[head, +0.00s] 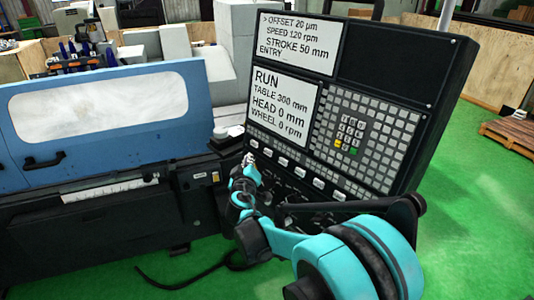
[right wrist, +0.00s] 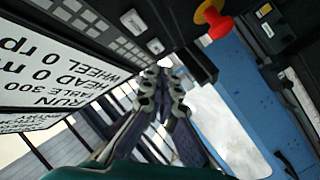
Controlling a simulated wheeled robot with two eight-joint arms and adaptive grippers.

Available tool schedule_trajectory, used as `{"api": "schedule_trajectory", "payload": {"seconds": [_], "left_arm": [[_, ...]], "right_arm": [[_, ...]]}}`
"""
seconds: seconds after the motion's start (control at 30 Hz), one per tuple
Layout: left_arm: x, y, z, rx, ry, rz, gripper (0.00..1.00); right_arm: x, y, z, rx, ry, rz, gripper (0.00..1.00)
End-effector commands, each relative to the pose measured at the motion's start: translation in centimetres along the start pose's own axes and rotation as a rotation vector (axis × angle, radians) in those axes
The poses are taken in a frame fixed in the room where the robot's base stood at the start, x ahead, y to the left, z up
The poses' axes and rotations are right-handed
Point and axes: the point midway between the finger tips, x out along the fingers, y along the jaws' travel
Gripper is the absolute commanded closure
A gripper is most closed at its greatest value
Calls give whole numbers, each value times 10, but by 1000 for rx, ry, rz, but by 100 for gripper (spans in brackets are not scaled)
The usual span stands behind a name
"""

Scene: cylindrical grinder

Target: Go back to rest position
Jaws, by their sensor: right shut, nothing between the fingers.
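My right arm comes in from the lower right of the head view. Its gripper (head: 249,160) is at the lower left edge of the black control panel (head: 425,65), in front of its lower row of buttons. In the right wrist view the gripper's fingers (right wrist: 165,64) are together, with nothing between them, close to the panel's pale buttons (right wrist: 155,46). I cannot tell whether they touch the panel. The lower screen (head: 283,108) reads RUN, table 300 mm, head 0 mm, wheel 0 rpm. My left gripper is not in view.
The grinder's blue door (head: 110,130) with its window stands left of the panel. A red button on a yellow base (right wrist: 216,22) shows in the right wrist view. A wooden pallet (head: 513,133) lies far right. Green floor (head: 475,220) is open on the right.

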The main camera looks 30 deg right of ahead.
Motion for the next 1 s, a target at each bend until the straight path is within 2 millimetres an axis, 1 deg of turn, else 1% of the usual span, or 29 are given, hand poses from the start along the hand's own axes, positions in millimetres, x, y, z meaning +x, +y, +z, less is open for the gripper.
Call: {"api": "schedule_trajectory", "payload": {"seconds": [0.5,0.57,0.63,0.67,0.77,0.87,0.9,0.97,1.0], "left_arm": [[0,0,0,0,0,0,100],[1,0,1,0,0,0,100],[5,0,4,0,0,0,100],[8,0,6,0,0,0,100],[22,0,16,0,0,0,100],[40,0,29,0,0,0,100],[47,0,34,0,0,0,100],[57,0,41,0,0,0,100],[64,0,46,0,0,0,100]], "right_arm": [[0,0,0,0,0,0,100],[-1,0,2,3,-4,-2,100],[-8,-2,7,17,-21,-12,100],[-13,-4,12,27,-34,-20,100],[-39,-13,35,74,-103,-65,100],[-79,-32,70,132,-202,-147,100],[-98,-42,85,152,-244,-189,100],[-126,-59,108,182,-306,-258,100],[-146,-72,124,201,-345,-309,100]]}}
